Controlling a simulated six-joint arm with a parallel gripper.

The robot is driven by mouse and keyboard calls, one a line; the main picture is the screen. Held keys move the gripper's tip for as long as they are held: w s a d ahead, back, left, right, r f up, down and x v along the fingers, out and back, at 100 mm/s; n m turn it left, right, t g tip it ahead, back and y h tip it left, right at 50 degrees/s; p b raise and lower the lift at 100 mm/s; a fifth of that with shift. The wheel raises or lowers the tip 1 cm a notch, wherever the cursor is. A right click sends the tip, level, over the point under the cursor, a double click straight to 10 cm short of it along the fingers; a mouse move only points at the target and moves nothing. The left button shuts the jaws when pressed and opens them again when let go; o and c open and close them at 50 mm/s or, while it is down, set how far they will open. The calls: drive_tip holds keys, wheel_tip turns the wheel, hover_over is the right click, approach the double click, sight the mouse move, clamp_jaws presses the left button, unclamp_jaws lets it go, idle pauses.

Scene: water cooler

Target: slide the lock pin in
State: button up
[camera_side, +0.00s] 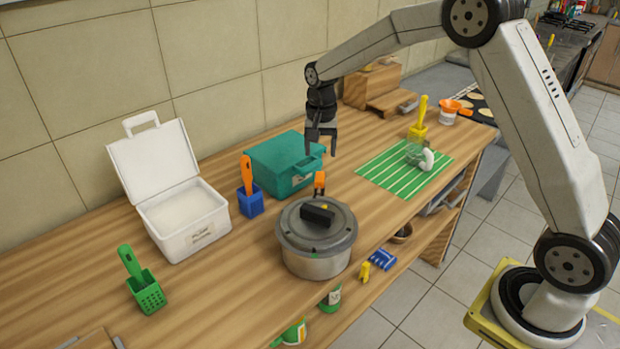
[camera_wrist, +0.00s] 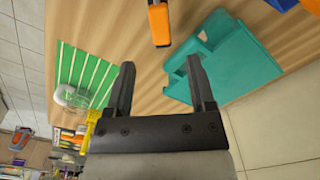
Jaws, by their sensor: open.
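A round grey metal pot (camera_side: 318,262) with a grey lid (camera_side: 295,233) stands near the front edge of the wooden counter. A black handle (camera_side: 317,214) with a small yellow spot is on the lid. An orange piece with a dark lower end (camera_side: 319,182) stands at the pot's back edge. An orange and dark piece (camera_wrist: 158,22) also shows at the top of the wrist view. I cannot tell for sure which part is the lock pin. My gripper (camera_side: 320,151) is open and empty, pointing down above the counter behind the pot. Its fingers (camera_wrist: 161,64) have nothing between them.
A teal box (camera_side: 285,165) is close beside my gripper, against the wall side. A white open-lidded box (camera_side: 190,235), a blue holder (camera_side: 250,202) and a green holder (camera_side: 147,292) stand left. A green striped mat (camera_side: 385,172) lies right, with bare counter between.

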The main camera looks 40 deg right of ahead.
sight(320, 176)
drive_tip(key=shift+f, duration=3.85)
clamp_jaws()
